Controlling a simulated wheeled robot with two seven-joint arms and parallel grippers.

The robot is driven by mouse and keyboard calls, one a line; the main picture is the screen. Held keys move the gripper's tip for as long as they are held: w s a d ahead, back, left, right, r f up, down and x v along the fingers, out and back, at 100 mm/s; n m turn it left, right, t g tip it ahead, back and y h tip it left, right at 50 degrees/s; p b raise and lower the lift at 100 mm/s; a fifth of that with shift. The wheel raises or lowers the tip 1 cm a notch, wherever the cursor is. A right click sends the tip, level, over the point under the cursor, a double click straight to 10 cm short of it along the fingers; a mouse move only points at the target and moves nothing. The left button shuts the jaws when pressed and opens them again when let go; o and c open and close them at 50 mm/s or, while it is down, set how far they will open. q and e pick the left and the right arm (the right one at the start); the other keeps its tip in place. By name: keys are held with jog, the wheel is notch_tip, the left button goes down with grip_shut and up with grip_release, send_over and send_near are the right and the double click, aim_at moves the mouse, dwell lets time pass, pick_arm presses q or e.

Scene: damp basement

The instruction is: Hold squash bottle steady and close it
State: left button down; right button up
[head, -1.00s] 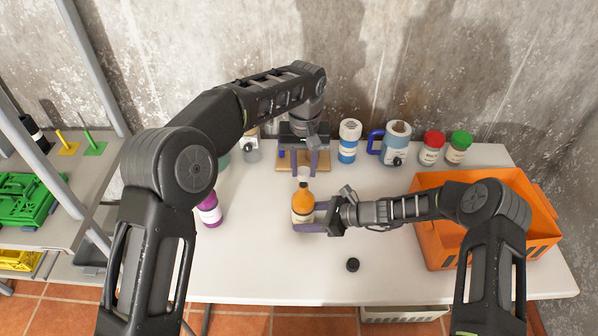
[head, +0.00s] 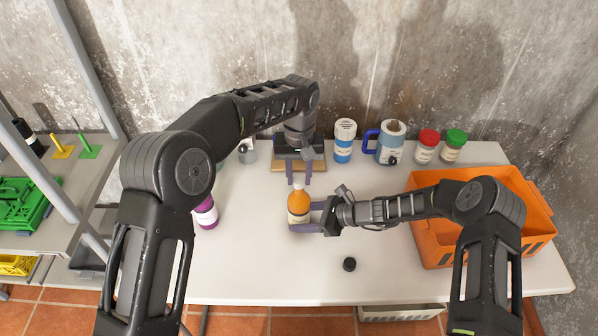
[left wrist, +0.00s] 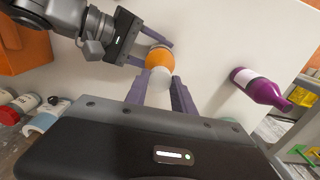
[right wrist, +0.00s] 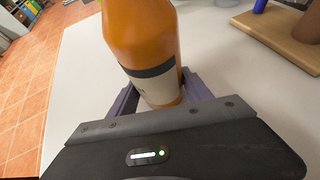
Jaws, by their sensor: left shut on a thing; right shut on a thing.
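The orange squash bottle (head: 298,205) stands upright on the white table, with a pale label. It fills the right wrist view (right wrist: 143,40), where its top is cut off. My right gripper (head: 305,216) is shut around its lower body from the right. My left gripper (head: 299,173) points down from above and is shut on a small white cap (left wrist: 161,74). The cap is in line with the bottle's top, and the orange bottle (left wrist: 159,57) shows just beyond it in the left wrist view. I cannot tell whether the cap is seated on the neck.
A black cap (head: 349,264) lies in front on the table. A purple bottle (head: 206,214) stands at left. An orange crate (head: 430,245) is at right. The front middle is mostly clear.

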pick_arm(q)
jog(key=shift+f, duration=0.1)
dwell(0.3)
jog(key=shift+f, duration=0.55)
jog(key=shift+f, duration=0.2)
dwell(0.5)
